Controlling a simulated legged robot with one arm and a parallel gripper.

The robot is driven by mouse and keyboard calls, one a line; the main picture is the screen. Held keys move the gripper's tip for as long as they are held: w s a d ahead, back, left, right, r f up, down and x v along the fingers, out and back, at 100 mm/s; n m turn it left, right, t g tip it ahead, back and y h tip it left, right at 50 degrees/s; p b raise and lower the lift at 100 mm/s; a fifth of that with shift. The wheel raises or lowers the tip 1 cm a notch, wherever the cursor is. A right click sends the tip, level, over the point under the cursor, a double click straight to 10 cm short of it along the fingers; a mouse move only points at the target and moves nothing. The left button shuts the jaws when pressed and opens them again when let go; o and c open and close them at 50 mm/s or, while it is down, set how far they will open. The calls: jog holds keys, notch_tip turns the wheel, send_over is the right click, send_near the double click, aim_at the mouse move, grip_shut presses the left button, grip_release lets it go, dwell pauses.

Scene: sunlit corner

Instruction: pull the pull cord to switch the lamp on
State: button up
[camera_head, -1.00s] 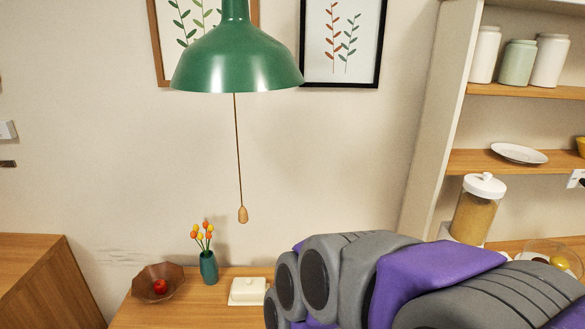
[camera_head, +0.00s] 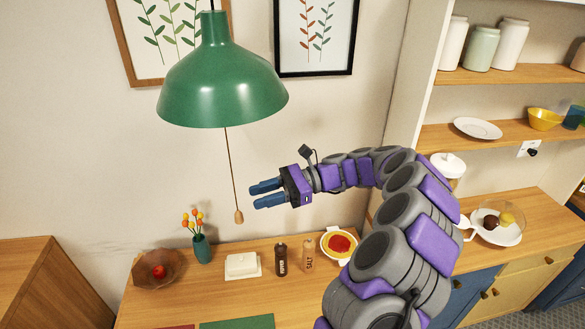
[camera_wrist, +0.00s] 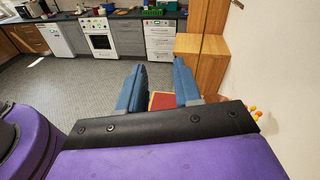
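A green lamp (camera_head: 222,78) hangs in front of the wall in the head view. Its thin pull cord (camera_head: 231,170) hangs below the shade and ends in a small wooden knob (camera_head: 239,216). My gripper (camera_head: 255,195) is to the right of the cord, near the height of the knob. Its two blue fingers point left and are apart, with nothing between them.
Below is a wooden counter (camera_head: 225,293) with a bowl (camera_head: 158,268), a flower vase (camera_head: 202,249), a white butter dish (camera_head: 242,265), a pepper shaker (camera_head: 281,260), a salt shaker (camera_head: 308,256) and a dish of red food (camera_head: 340,244). Shelves (camera_head: 480,135) stand at the right.

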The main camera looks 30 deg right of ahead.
jog(key=w+d+f+m+t+p, duration=0.1)
jog(key=w+d+m+t+p, duration=0.2)
jog(key=d, duration=0.8)
jog(key=shift+m+y, duration=0.3)
jog(key=x, duration=1)
jog(key=s+x, duration=0.1)
jog(key=x, duration=0.4)
jog(key=shift+w+a, duration=0.1)
jog(key=shift+a, duration=0.4)
jog(key=x, duration=0.2)
jog(key=s+x, duration=0.1)
jog(key=x, duration=0.1)
jog(key=shift+a, duration=0.1)
jog(key=shift+d, duration=0.95)
jog(key=c, duration=0.4)
jog(key=shift+s+d+r, duration=0.1)
jog(key=shift+d, duration=0.2)
grip_shut()
jog(key=shift+a, duration=0.4)
